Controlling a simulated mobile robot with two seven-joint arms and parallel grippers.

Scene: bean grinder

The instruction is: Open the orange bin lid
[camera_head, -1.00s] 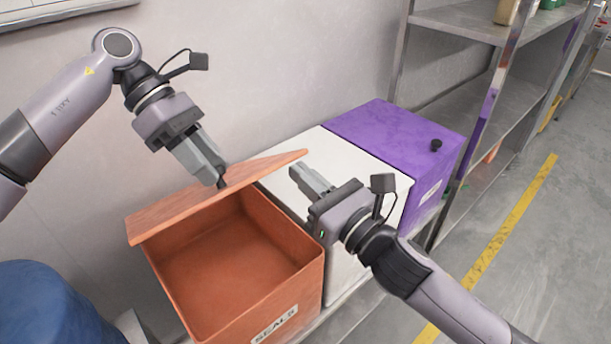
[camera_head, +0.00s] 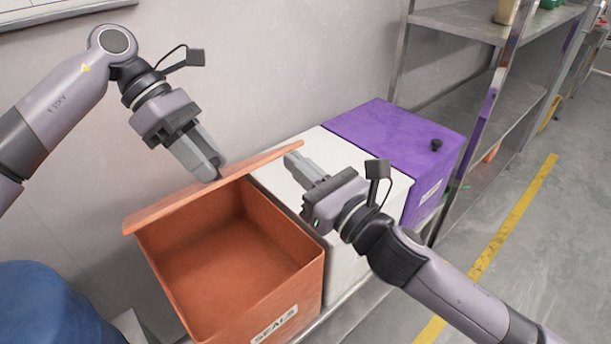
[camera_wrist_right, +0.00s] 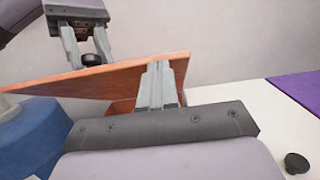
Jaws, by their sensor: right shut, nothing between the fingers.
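The orange bin (camera_head: 240,265) has its lid (camera_head: 165,205) raised and tilted up along the wall side, so its empty-looking inside shows. The lid also shows as a slanted orange panel in the right wrist view (camera_wrist_right: 110,80). My left gripper (camera_head: 213,170) is at the lid's wall-side face. In the right wrist view a dark knob (camera_wrist_right: 92,60) lies at its fingertips; I cannot tell whether they clamp it. My right gripper (camera_head: 293,162) is shut and empty, above the white bin beside the lid's right end. Its closed fingers overlap the lid in the wrist view (camera_wrist_right: 158,75).
A white bin (camera_head: 345,235) and a purple bin (camera_head: 390,140) with a black knob (camera_head: 436,145) stand to the right, both closed. A blue rounded object (camera_head: 50,305) is at lower left. A wall (camera_head: 270,60) rises behind; metal shelves (camera_head: 470,110) stand at right.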

